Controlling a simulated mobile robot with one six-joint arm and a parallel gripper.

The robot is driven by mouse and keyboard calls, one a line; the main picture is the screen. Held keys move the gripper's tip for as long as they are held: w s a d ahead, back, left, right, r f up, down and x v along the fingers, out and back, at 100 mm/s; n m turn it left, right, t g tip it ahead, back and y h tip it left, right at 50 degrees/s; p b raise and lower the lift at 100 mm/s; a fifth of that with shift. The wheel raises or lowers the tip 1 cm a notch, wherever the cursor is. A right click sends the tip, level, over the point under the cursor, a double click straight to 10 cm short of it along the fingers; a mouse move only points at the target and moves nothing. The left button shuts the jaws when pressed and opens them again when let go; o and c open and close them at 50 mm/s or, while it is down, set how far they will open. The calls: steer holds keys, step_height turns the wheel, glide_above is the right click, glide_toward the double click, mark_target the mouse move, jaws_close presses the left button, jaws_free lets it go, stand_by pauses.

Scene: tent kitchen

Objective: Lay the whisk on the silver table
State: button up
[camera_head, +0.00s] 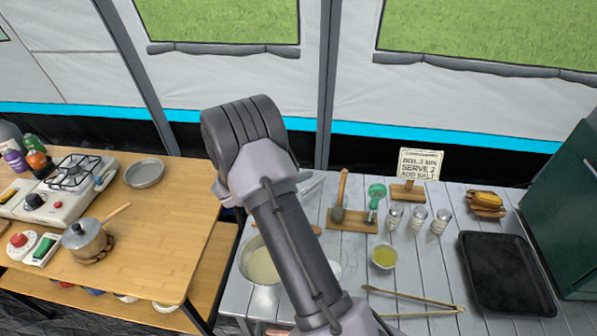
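The silver table (408,259) is the grey slatted table at the right. A few thin pale lines (313,184) show just right of my arm, above the table's back edge; they may be the wires of the whisk, but I cannot tell for sure. A bit of wooden handle (316,230) shows beside my arm; I cannot tell what it belongs to. My arm rises through the middle of the view and covers part of the silver table. My gripper is not visible, so I cannot see what it holds.
On the silver table are a pot (259,266), a yellow bowl (383,256), tongs (415,299), several shakers (417,217), a utensil board (352,220), a sign (419,164) and a black tray (505,273). A wooden table (165,215) with a stove (65,190) stands left.

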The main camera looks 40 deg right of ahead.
steer(key=shift+r, duration=0.1)
steer(key=p+v, duration=0.3)
steer(key=v, duration=0.8)
steer(key=s+a+r+m+g+y, duration=0.1)
steer(key=s+a+r+m+y, duration=0.6)
steer(key=s+r+m, duration=0.45)
steer(key=s+a+r+m+t+y, duration=0.3)
steer(key=s+a+m, duration=0.3)
steer(key=a, duration=0.3)
steer(key=s+a+r+m+t+y, duration=0.3)
steer(key=s+a+r+m+y, duration=0.2)
steer(key=a, duration=0.5)
steer(key=shift+s+r+m, duration=0.25)
steer(key=shift+s+m, duration=0.1)
steer(key=shift+s, duration=0.4)
step_height(320, 180, down, 4)
steer(key=b, duration=0.4)
steer(key=shift+a+f, duration=0.15)
steer(key=shift+f, duration=0.05)
